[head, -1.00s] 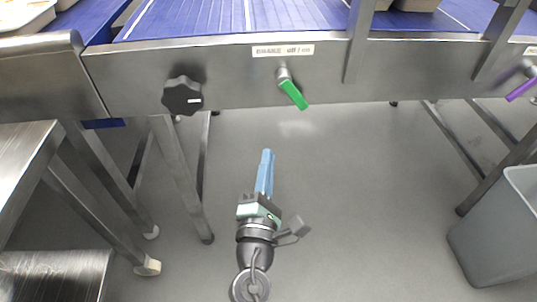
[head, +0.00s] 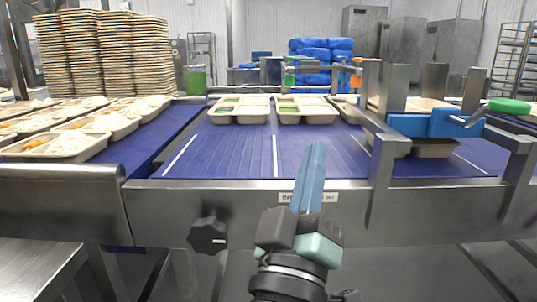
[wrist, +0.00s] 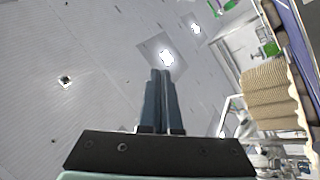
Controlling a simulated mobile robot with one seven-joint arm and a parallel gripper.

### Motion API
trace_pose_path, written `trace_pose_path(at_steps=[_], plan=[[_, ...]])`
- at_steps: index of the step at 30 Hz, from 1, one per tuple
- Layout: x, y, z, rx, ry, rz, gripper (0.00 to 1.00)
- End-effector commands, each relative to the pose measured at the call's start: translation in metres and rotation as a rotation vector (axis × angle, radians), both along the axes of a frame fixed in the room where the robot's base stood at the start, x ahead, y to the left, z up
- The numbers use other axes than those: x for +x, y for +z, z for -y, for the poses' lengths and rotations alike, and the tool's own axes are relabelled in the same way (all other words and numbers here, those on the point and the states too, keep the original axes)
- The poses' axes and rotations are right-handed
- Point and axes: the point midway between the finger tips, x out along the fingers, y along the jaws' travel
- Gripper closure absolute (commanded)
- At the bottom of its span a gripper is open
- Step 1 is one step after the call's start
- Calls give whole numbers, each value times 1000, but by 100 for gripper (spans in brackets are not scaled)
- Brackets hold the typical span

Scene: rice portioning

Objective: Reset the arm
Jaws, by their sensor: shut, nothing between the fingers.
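My gripper (head: 318,150) shows in the head view at the lower middle, in front of the steel front rail of the conveyor (head: 160,205). Its blue fingers point up and are closed together with nothing between them. In the wrist view my gripper (wrist: 160,75) also shows its fingers side by side, pointing toward the ceiling (wrist: 90,50). My arm's wrist hides part of the rail and the floor behind it.
Blue belts (head: 225,150) carry trays (head: 240,110), several with food at the left (head: 65,145). Stacked trays (head: 105,50) stand at the back left. A black knob (head: 208,235) juts from the frame below the rail. A steel table (head: 35,265) is at lower left.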

Motion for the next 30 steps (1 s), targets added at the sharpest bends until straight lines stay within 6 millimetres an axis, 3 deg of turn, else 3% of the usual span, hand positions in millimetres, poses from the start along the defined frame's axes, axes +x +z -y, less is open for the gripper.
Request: trace_pose_path(at_steps=[1,3,9,30], plan=[[-16,38,-6,110,101,93,100],[-38,77,-16,244,253,190,100],[-116,164,-53,499,706,389,100],[-109,380,-53,502,698,370,100]])
